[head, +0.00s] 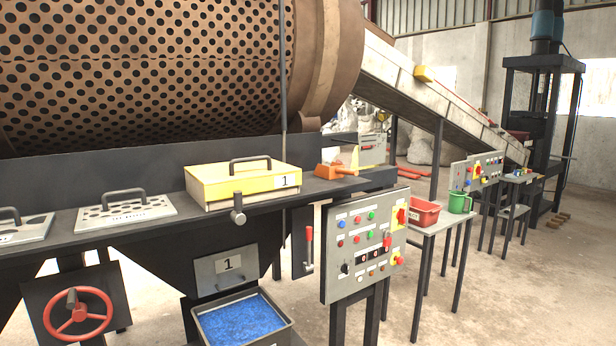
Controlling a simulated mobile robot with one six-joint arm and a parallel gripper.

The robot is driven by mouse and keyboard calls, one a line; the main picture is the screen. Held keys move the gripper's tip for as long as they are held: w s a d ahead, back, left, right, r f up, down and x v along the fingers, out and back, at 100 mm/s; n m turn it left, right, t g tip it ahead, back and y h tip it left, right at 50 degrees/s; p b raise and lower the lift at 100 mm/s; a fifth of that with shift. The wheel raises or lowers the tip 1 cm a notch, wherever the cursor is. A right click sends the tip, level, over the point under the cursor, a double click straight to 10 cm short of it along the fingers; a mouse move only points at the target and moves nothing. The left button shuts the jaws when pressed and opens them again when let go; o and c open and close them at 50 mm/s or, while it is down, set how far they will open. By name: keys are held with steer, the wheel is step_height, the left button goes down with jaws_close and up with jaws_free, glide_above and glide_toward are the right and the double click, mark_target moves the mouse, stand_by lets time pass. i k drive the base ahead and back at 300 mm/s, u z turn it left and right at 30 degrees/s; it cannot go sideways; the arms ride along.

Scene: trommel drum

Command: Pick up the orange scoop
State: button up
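An orange object that looks like the scoop (332,170) lies on the dark ledge (365,181) below the drum, to the right of a yellow box-like cover (243,184). Its orange body is at the left. A lighter, yellowish upright piece stands at its right side; I cannot tell whether that is part of it. My gripper is not in view.
The perforated drum (140,70) hangs above the ledge. A thin vertical rod (283,90) stands left of the scoop. A control panel (364,243) sits below it. Open floor lies at the right.

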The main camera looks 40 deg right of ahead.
mark_target(336, 171)
steer(key=z, duration=0.75)
steer(key=k, duration=0.1)
steer(key=u, duration=1.9)
steer(key=k, duration=1.05)
steer(key=z, duration=0.7)
steer(key=k, duration=0.35)
steer(key=z, duration=0.35)
steer(key=i, duration=1.55)
steer(key=u, duration=0.45)
